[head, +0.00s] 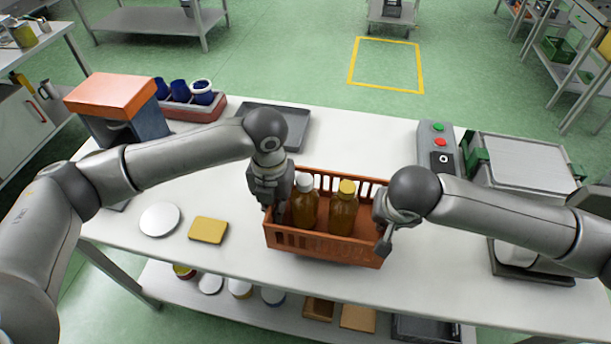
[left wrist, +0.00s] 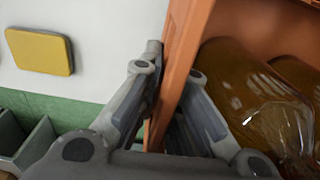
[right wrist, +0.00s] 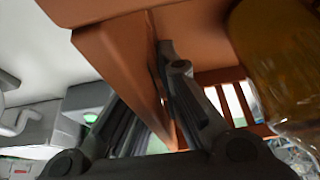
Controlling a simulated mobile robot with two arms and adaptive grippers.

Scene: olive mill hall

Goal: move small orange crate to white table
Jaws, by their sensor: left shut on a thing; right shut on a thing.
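The small orange crate (head: 318,245) is at the front middle of the white table (head: 350,135) in the head view. I cannot tell if it rests on the top or hangs just above it. Two amber bottles stand inside: one with a white cap (head: 305,205) and one with a yellow cap (head: 343,212). My left gripper (head: 272,205) is shut on the crate's left end wall, which also shows between its fingers in the left wrist view (left wrist: 180,70). My right gripper (head: 385,225) is shut on the right end wall, seen in the right wrist view (right wrist: 120,65).
Left of the crate lie a yellow sponge (head: 208,230) and a white disc (head: 160,219). Behind are a dark tray (head: 290,118) and a reddish holder with blue cups (head: 195,108). A button box (head: 437,145) and a grey-lidded appliance (head: 520,165) stand at right. The table's middle back is clear.

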